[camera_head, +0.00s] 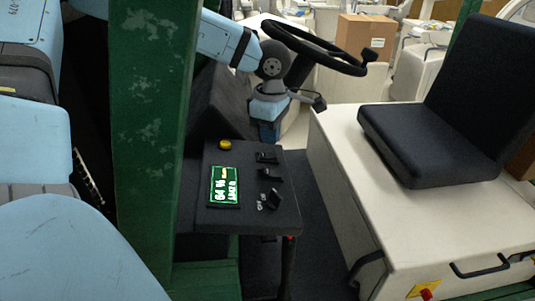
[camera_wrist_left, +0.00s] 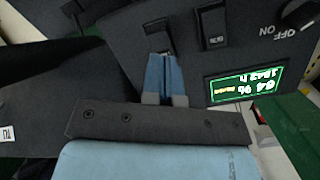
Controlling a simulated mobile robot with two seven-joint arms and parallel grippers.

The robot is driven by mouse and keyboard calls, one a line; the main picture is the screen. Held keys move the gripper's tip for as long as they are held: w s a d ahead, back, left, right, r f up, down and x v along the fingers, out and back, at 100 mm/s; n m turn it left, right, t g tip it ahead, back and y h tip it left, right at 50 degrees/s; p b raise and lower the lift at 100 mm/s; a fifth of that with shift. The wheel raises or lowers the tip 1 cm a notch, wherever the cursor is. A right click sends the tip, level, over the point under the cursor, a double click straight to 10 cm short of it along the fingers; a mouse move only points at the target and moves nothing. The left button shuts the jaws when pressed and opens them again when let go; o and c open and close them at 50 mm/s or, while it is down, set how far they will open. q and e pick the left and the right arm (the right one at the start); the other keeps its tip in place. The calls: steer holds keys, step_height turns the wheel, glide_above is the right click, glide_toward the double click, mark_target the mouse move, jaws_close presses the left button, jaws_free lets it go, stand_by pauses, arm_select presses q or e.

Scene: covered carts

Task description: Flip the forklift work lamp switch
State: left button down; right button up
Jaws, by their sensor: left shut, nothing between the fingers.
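The dark control panel (camera_head: 222,222) of the forklift carries two small black rocker switches, a far one (camera_head: 267,157) and a middle one (camera_head: 269,174). I cannot read which is the work lamp switch. My right gripper is not in view.
A key-like knob (camera_head: 273,197) with OFF/ON marks, a green display (camera_head: 224,186) and a yellow button (camera_head: 225,144) are on the panel. A green post (camera_head: 150,110) stands left. The steering wheel (camera_head: 315,48) is above the gripper; the seat (camera_head: 430,130) is right.

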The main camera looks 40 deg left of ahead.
mark_target(270, 155)
arm_select(q)
steer(key=shift+f+b, duration=1.8)
steer(key=shift+b, duration=0.25)
stand_by(1.1)
steer(key=shift+r, duration=0.15)
steer(key=shift+r+p, duration=0.3)
steer(key=shift+r, duration=0.35)
steer(key=shift+r+p, duration=0.85)
steer(key=shift+r, duration=1.9)
